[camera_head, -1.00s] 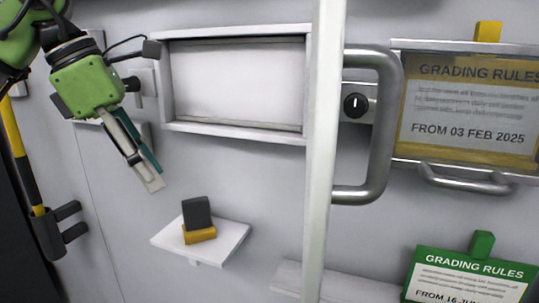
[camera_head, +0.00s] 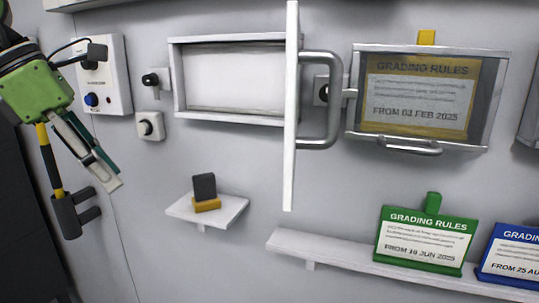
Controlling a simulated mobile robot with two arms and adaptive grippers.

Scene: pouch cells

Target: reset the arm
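My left gripper (camera_head: 112,178) comes in from the left on its green wrist and points down and to the right, in front of the wall. Its two fingers lie close together, and I see nothing between them; from this angle I cannot tell whether they are fully shut. It touches nothing that I can make out. My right gripper is not in view.
An open door (camera_head: 291,110) with a handle (camera_head: 334,100) juts out beside an empty framed recess (camera_head: 175,80). A small shelf (camera_head: 233,210) holds a black and yellow block (camera_head: 205,187). A long shelf (camera_head: 330,255) carries a green sign (camera_head: 433,203) and a blue sign (camera_head: 490,262).

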